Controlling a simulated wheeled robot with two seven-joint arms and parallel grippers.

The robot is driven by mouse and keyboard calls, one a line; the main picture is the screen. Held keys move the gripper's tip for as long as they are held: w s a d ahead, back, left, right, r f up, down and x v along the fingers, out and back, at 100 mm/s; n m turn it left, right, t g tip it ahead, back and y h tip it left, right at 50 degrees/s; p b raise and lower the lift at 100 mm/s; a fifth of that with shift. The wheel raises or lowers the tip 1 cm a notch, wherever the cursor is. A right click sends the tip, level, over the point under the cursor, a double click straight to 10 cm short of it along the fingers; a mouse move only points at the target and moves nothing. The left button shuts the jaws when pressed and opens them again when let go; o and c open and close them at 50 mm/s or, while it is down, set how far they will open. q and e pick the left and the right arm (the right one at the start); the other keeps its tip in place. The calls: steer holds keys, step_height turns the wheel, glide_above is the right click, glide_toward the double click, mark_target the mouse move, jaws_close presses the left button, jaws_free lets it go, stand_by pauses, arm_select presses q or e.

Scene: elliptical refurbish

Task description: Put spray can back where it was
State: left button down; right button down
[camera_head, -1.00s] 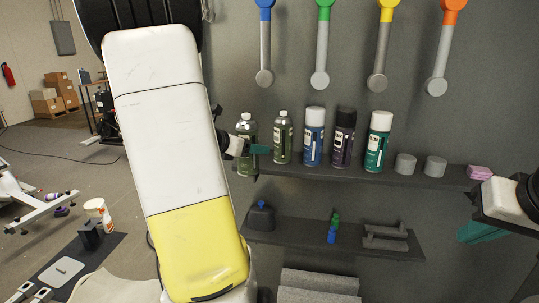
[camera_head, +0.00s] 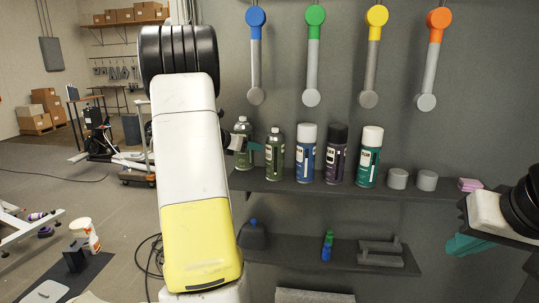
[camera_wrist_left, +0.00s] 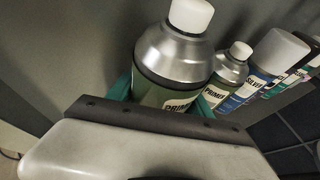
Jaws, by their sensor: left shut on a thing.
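The spray can (camera_head: 243,130), green with a silver shoulder and white cap, is at the left end of the row of cans above the upper shelf (camera_head: 330,189). In the left wrist view the can (camera_wrist_left: 176,52) reads PRIMER and sits between the teal fingers of my left gripper (camera_wrist_left: 165,93), which is shut on it. In the head view that gripper (camera_head: 248,145) is partly hidden behind my arm. The can's base sits higher in the picture than its neighbour's; I cannot tell whether it touches the shelf. My right gripper (camera_head: 466,244) is at the right, away from the cans.
A similar green can (camera_head: 275,155) stands just right of the held one. Blue (camera_head: 306,155), dark (camera_head: 337,155) and teal (camera_head: 369,158) cans follow, then grey cylinders (camera_head: 397,179) and a pink block (camera_head: 469,185). A lower shelf (camera_head: 300,252) holds small items. Coloured-end tools (camera_head: 313,60) hang above.

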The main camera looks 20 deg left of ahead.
mark_target(249, 153)
arm_select(q)
steer(key=shift+w+f, duration=0.2)
steer(key=shift+f, duration=0.7)
steer(key=shift+w+f, duration=0.2)
steer(key=shift+f, duration=0.7)
steer(key=shift+f, duration=0.1)
steer(key=shift+c, duration=2.1)
jaws_free()
steer(key=shift+f, duration=0.1)
